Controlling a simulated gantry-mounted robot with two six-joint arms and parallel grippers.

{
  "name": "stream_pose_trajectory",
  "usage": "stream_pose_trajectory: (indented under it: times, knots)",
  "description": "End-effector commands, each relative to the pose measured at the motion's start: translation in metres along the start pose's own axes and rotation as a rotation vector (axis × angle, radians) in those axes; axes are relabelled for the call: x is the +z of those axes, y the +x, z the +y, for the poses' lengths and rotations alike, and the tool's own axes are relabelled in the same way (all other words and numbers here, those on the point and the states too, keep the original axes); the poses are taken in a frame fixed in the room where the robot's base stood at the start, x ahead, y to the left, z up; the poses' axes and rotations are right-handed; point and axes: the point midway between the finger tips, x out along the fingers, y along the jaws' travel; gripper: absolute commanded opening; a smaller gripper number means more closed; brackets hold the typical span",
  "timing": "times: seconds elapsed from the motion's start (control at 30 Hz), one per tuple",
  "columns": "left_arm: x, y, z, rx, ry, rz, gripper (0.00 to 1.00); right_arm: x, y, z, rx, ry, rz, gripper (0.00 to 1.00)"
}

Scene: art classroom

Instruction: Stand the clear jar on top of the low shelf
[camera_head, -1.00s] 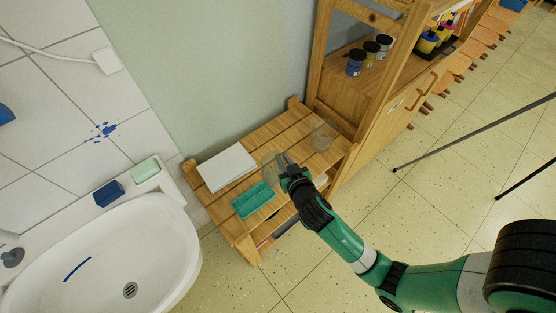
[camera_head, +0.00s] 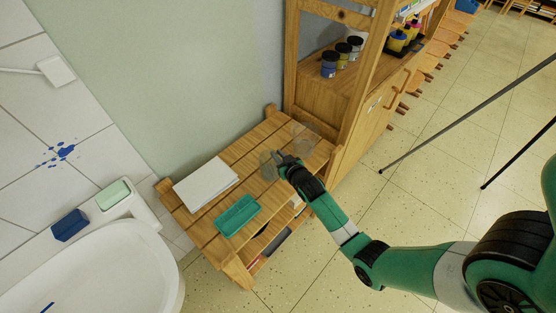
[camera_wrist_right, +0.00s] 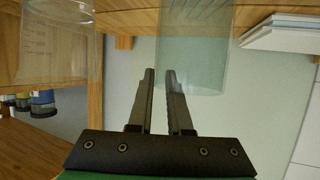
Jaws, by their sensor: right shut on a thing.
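A clear jar (camera_head: 268,166) is at the tips of my right gripper (camera_head: 284,161), over the low wooden slatted shelf (camera_head: 257,139). In the right wrist view my right gripper (camera_wrist_right: 160,80) is shut with its narrow-gapped fingers on this clear jar (camera_wrist_right: 205,50), which looks upright. Its base is out of that frame, so I cannot tell whether it touches the slats. A second clear jar (camera_head: 306,134) stands on the shelf to the right, near the cabinet; it also shows at the left of the wrist view (camera_wrist_right: 58,50). My left gripper is not in view.
A white paper stack (camera_head: 204,181) and a teal tray (camera_head: 238,215) lie on the shelf to the left. A wooden cabinet (camera_head: 365,95) with paint pots (camera_head: 330,62) rises at the right. A sink (camera_head: 100,265) stands at lower left. A thin dark stand leg (camera_head: 440,135) crosses the floor.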

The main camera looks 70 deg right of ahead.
Motion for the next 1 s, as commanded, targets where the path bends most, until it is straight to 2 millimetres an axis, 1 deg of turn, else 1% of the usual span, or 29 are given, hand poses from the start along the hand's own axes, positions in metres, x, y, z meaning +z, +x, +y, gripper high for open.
stream_pose_trajectory:
  times: [0.03, 0.2, 0.37, 0.4, 0.53, 0.77, 0.87, 0.97, 1.0]
  knots:
    - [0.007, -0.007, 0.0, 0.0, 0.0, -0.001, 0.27, 0.011, 0.004, 0.0, 0.0, 0.0, 0.0, 0.0]
    - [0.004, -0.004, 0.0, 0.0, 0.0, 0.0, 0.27, 0.008, 0.003, -0.001, -0.001, 0.001, 0.001, 0.0]
    - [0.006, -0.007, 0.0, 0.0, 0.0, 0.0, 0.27, 0.012, 0.005, -0.001, -0.001, 0.001, 0.001, 0.0]
    - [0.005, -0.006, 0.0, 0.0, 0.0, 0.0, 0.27, 0.01, 0.004, -0.001, -0.001, 0.001, 0.0, 0.24]
    - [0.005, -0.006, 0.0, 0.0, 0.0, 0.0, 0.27, 0.01, 0.004, -0.001, -0.001, 0.001, -0.001, 0.48]
    - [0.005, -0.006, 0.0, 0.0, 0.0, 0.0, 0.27, 0.01, 0.004, -0.001, -0.001, 0.0, 0.0, 0.48]
    - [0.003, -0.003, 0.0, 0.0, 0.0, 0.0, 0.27, 0.007, 0.003, -0.001, -0.001, 0.001, 0.0, 0.48]
    - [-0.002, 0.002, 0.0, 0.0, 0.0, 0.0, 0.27, 0.006, -0.008, -0.001, -0.001, 0.0, -0.002, 0.48]
    - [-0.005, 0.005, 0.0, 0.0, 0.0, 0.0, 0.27, 0.006, -0.016, -0.001, -0.001, 0.0, -0.003, 0.48]
